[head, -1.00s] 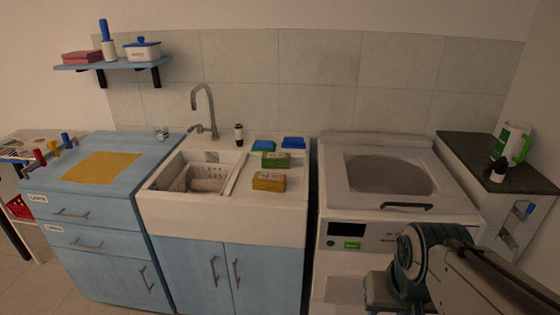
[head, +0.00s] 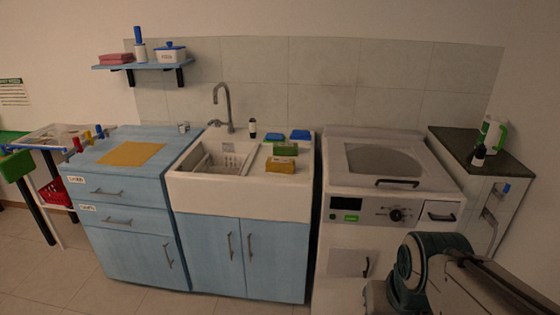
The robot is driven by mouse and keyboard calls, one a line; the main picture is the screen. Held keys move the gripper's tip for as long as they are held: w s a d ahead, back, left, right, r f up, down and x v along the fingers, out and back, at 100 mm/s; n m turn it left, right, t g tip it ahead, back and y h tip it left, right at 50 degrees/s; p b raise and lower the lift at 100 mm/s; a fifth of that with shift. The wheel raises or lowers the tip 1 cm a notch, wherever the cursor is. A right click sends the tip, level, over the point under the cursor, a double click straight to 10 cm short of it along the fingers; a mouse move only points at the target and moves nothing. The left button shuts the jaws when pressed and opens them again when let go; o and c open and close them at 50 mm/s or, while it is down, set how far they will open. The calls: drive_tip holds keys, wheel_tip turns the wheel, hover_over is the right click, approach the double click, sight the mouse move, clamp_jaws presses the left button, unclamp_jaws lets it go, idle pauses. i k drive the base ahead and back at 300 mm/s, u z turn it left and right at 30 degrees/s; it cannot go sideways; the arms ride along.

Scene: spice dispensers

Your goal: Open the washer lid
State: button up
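The washer (head: 345,235) is a white top-loading machine to the right of the sink, with a small display and a knob on its front panel. Its lid (head: 349,174) is shut and lies flat on top, with a greyish window (head: 385,160) and a dark handle (head: 398,183) at its front edge. My arm shows at the bottom right, in front of the washer and covering part of its lower front. My gripper is not visible in the head view.
A white sink (head: 240,196) on blue cabinets stands left of the washer, with sponges beside the basin. A dark counter (head: 452,146) with a bottle and a white-green container stands to the right. Open tiled floor (head: 120,285) lies at the lower left.

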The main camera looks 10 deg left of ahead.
sight(439, 180)
drive_tip(key=u, duration=0.5)
drive_tip(key=i, duration=1)
drive_tip(key=z, duration=1.25)
drive_tip(key=k, duration=0.45)
drive_tip(key=z, duration=0.3)
drive_tip(key=i, duration=1.1)
drive_tip(key=u, duration=0.4)
